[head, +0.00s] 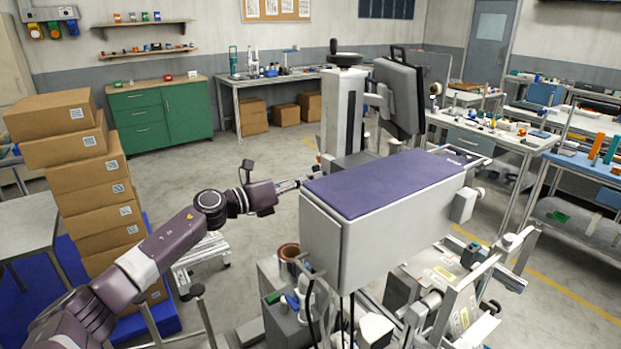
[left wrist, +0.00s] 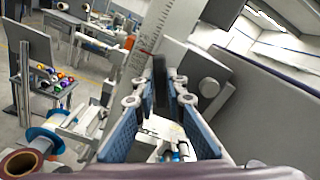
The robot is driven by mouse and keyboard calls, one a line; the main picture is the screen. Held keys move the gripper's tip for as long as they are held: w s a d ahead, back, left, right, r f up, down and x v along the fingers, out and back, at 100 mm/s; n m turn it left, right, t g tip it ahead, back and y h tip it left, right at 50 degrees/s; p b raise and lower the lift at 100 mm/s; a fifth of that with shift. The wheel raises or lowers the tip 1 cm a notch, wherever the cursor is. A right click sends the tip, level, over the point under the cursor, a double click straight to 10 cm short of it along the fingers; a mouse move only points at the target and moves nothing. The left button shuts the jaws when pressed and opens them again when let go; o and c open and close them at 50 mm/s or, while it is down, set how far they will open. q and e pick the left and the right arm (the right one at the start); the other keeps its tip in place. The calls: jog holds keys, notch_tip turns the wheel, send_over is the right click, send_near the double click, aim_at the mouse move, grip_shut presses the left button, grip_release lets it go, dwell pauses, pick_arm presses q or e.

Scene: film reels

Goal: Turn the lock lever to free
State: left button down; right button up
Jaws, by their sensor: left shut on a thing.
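My left gripper (head: 300,183) reaches in from the left, beside the pale upright column (head: 340,110) with a black handwheel on top. In the left wrist view, the two fingers with blue pads (left wrist: 160,100) are closed on a narrow dark bar, which looks like the lock lever (left wrist: 160,78). It stands between the fingertips, in front of the column with a printed scale (left wrist: 152,45). In the head view the lever is too small to make out. The lever's lock or free marks cannot be read. My right gripper is not in view.
A large grey housing with a purple top (head: 385,183) stands just right of the gripper. A dark panel (head: 398,95) hangs on the column's arm. Stacked cartons (head: 90,180) stand at the left. In the left wrist view, a reel (left wrist: 45,137) sits at lower left.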

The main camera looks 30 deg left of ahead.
pick_arm(q)
jog(key=shift+w+a+f+n+p, duration=0.15)
jog(key=shift+n+p, duration=1.05)
jog(key=shift+n, duration=1.9)
jog(key=shift+s+a+f+n+p, duration=0.15)
jog(key=shift+n+p, duration=1)
jog(key=shift+n, duration=1.95)
jog(key=shift+w+d, duration=0.1)
jog(key=c, duration=2)
grip_release()
jog(key=shift+o, duration=0.2)
